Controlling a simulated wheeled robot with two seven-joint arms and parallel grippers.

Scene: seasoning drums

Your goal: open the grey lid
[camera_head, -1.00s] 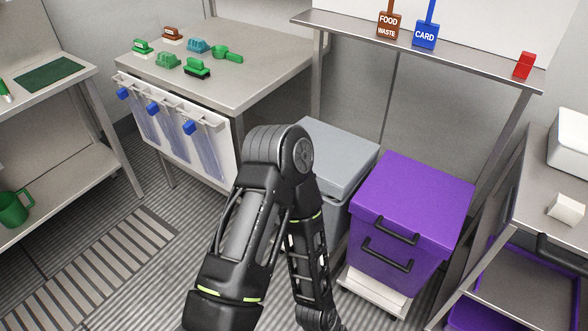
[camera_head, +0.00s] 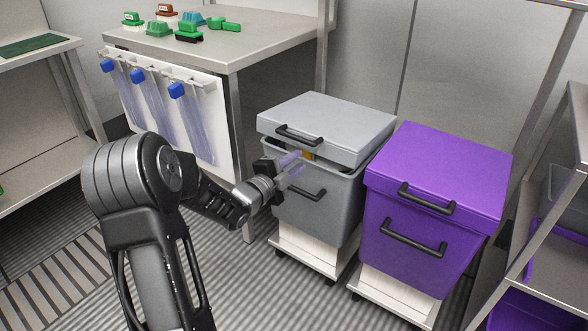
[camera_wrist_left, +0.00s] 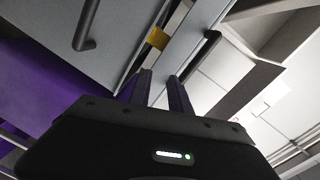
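The grey lid (camera_head: 325,125) sits tilted on the grey drum (camera_head: 325,215), its front raised, with a black handle (camera_head: 299,136) on its front. A gap shows between lid and rim, with something yellow (camera_head: 307,155) in it; the yellow patch (camera_wrist_left: 158,38) also shows in the wrist view. My left gripper (camera_head: 293,164) is at the drum's front, just below the lid's front edge. In the wrist view its two fingers (camera_wrist_left: 159,76) are apart, with nothing seen between them, pointing at the gap. Contact with the lid cannot be told. My right gripper is out of view.
A purple drum (camera_head: 435,180) with a closed lid stands close on the right. A steel table (camera_head: 250,45) with brushes, and clear scoops (camera_head: 200,130) hanging from its side, stands behind left. Striped floor is free in front.

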